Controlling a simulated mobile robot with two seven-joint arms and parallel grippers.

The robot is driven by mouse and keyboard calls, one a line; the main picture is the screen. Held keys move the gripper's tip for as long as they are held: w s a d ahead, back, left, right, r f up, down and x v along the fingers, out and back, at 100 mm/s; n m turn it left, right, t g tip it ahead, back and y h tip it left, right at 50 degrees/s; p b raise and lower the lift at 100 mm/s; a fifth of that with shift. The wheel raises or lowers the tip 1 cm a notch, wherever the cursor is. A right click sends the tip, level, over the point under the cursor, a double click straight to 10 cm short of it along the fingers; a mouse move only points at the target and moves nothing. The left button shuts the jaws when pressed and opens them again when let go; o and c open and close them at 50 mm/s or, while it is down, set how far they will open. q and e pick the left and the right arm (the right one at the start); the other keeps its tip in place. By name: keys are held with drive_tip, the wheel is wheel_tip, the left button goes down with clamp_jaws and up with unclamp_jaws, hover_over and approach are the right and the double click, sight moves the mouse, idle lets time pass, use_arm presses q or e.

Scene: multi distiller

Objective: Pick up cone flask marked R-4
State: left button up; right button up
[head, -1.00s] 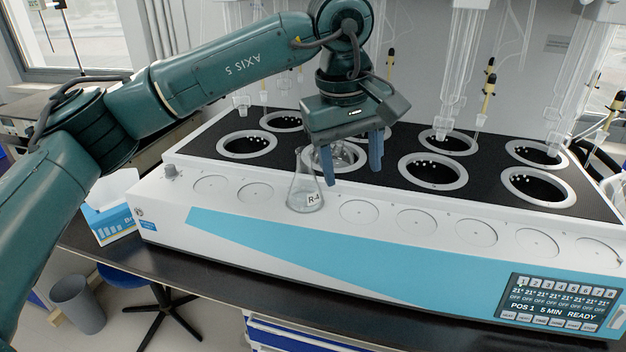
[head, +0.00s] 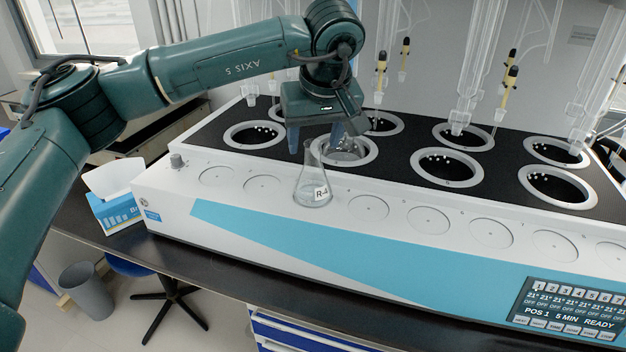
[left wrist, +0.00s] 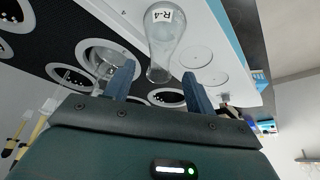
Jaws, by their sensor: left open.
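The clear cone flask marked R-4 (head: 313,184) stands upright on the white front ledge of the distiller, its label facing front. It also shows in the left wrist view (left wrist: 162,38), beyond the fingertips and between their lines. My left gripper (head: 316,150) is open, above and behind the flask, with its blue fingers pointing down near the flask's neck. In the left wrist view the two fingers (left wrist: 160,80) are spread with nothing gripped. Whether a finger touches the neck cannot be told. My right gripper is not in view.
The distiller (head: 400,240) has several round wells in its black top, one with glass in it (head: 345,150) right behind the flask. Glass tubes (head: 480,70) hang at the right. A tissue box (head: 118,205) stands left of the distiller. The ledge right of the flask is clear.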

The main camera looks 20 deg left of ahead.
sight(313, 150)
use_arm(q)
drive_tip(key=x, duration=0.3)
drive_tip(key=shift+w+f, duration=0.15)
drive_tip(key=shift+f, duration=0.15)
clamp_jaws()
idle(0.3)
